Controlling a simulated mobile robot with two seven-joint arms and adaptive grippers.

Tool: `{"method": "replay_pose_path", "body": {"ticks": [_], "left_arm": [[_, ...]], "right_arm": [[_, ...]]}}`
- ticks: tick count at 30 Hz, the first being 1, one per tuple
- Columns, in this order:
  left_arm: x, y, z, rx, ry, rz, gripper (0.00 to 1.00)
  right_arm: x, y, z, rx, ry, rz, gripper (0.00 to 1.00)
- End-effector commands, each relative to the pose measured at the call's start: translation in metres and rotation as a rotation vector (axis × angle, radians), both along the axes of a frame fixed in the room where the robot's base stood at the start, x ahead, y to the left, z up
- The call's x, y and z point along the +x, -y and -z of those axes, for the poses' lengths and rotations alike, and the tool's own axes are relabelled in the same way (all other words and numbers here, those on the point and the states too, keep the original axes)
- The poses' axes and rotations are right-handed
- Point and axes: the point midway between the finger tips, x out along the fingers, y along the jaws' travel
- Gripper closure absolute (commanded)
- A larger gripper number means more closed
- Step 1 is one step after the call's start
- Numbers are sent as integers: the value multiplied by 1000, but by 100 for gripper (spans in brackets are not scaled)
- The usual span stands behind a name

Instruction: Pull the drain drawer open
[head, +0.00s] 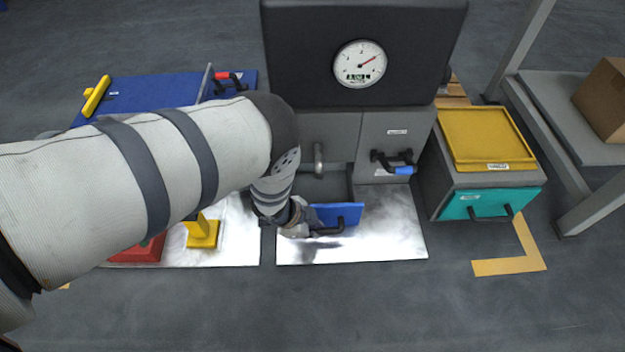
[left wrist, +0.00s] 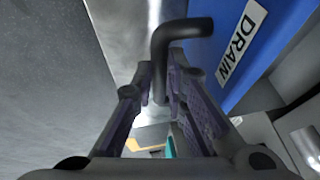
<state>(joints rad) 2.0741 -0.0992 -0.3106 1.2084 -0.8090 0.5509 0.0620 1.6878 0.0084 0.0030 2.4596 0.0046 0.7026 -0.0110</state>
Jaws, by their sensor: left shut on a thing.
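The drain drawer has a blue front (head: 345,212) low on the grey machine in the head view. It stands out from the machine, with a dark side wall behind it, so the drawer is at least partly open. In the left wrist view its blue front (left wrist: 205,48) carries a white DRAIN label (left wrist: 242,42). My left gripper (head: 308,229) is shut on the dark bent drawer handle (left wrist: 178,32), which passes between the fingers. The handle's other end (head: 339,226) shows in the head view. My arm hides the drawer's left part. My right gripper is not in view.
A metal spout (head: 318,158) hangs above the drawer. A dark handle with a blue grip (head: 402,169) is to its right. A teal-fronted bin (head: 490,204) stands farther right. A pale mat (head: 390,240) lies below; the floor in front is clear.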

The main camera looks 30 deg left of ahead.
Motion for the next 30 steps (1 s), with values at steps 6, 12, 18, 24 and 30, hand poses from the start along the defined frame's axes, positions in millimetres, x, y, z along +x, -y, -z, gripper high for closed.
{"method": "replay_pose_path", "body": {"ticks": [6,12,18,24,30], "left_arm": [[1,0,0,-1,1,-1,67],[1,0,0,0,1,-1,67],[-3,-3,-11,1,0,-2,67],[-20,-14,-56,2,1,-4,67],[-36,-24,-96,1,2,-3,67]], "right_arm": [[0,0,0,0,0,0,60],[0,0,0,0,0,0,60],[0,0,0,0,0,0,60],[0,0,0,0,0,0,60],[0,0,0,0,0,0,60]]}}
